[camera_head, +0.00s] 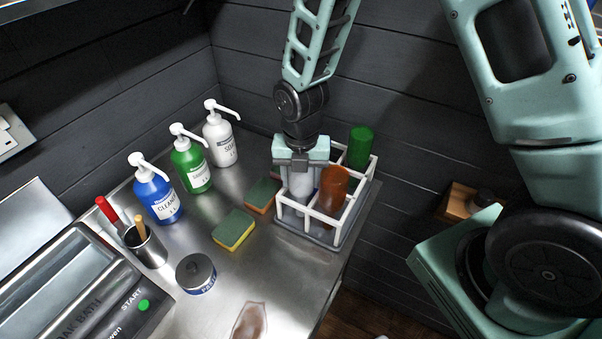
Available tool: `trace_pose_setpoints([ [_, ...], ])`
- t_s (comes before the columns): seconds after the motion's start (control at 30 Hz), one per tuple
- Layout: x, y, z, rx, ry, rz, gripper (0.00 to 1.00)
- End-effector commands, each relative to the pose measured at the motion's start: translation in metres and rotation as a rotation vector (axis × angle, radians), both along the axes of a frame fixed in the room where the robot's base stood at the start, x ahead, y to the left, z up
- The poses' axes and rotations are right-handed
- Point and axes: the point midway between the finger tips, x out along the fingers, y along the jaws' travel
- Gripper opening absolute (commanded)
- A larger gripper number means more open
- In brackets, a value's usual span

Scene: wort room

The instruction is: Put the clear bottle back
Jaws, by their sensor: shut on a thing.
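The clear bottle (299,184) looks pale and translucent and stands upright in the left part of a white divided rack (326,240). My gripper (300,168) points down over it and is shut on it, with the fingers hiding its upper part. The bottle's lower end is inside the rack's front-left area, behind the white rails; whether it rests on the rack's floor cannot be told. A brown bottle (333,188) stands in the compartment to its right, and a green bottle (359,146) stands at the back right of the rack.
Two sponges (233,230) lie left of the rack. White, green and blue pump bottles (191,165) line the wall side. A metal cup (146,247) with tools, a round tin (196,273) and a soak bath (85,290) are at left. A brown patch (250,322) lies in front.

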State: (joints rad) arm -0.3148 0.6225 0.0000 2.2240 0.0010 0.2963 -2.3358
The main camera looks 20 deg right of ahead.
Motion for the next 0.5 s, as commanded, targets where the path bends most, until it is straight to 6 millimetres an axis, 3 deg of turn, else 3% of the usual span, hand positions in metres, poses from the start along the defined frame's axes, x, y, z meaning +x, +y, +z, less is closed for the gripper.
trace_pose_setpoints([
  [0.33,0.0004,0.0000,-0.0041,0.000,-0.001,-0.001,0.31],
  [0.37,0.0003,-0.0001,-0.0042,0.001,0.000,-0.002,0.56],
  [0.4,0.0004,-0.0001,-0.0033,0.000,-0.001,-0.002,0.62],
  [0.5,0.0004,0.0000,-0.0031,0.001,0.000,-0.001,0.62],
])
